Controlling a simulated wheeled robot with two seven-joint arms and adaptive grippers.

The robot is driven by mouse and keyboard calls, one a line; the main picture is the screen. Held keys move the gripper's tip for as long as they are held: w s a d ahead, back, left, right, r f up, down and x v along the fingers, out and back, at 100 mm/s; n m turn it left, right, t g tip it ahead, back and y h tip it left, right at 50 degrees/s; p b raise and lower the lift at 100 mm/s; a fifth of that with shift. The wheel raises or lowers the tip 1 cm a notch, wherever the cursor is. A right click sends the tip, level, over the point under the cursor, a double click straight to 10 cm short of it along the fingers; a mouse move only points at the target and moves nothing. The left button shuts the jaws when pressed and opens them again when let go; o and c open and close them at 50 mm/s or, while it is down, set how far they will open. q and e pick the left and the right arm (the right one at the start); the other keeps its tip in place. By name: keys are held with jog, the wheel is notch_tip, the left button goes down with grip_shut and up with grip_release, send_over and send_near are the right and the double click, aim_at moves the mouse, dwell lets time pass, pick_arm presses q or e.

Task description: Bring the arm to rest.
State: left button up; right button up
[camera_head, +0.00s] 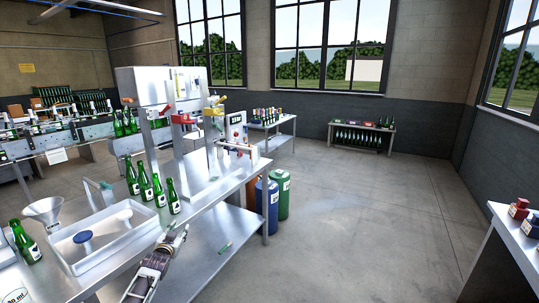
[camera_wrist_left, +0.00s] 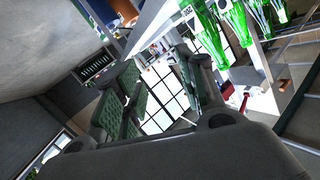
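My left gripper (camera_head: 178,238) is in front of the near edge of the steel workbench (camera_head: 232,182), beside the row of green bottles and apart from them. In the left wrist view my left gripper (camera_wrist_left: 165,92) has its two padded fingers spread, with nothing between them. Green bottles (camera_head: 158,190) stand upright in a row on the bench and show tilted at the top right of the left wrist view (camera_wrist_left: 235,30). My right gripper is in neither view.
A tray (camera_head: 118,250) with two round-topped tools, a funnel (camera_head: 44,210) and another green bottle (camera_head: 24,242) are on the bench at left. A blue bin (camera_head: 266,204) and a green bin (camera_head: 281,192) stand at its far end.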

pick_arm(q)
jog(key=s+d+f+g, duration=0.15)
jog(key=s+f, duration=0.45)
jog(key=f, duration=0.6)
jog(key=s+d+f+g, duration=0.1)
jog(key=s+f+g, duration=0.35)
jog(key=f, duration=0.75)
jog(key=s+d+f+g, duration=0.2)
jog(key=s+d+f, duration=0.1)
jog(key=s+f, duration=1.5)
jog(key=s+d+f+g, duration=0.2)
jog(key=s+f, duration=0.4)
jog(key=s, duration=0.9)
jog(key=s+d+f+g, duration=0.2)
jog(key=s+f, duration=0.4)
jog(key=s, duration=0.9)
jog(key=s+d+f+g+h, duration=0.1)
jog(key=s+f, duration=0.5)
jog(key=s, duration=0.9)
jog(key=shift+s+d+n+g, duration=0.3)
jog(key=shift+d+g, duration=0.3)
jog(key=shift+g, duration=0.4)
jog(key=shift+s, duration=0.15)
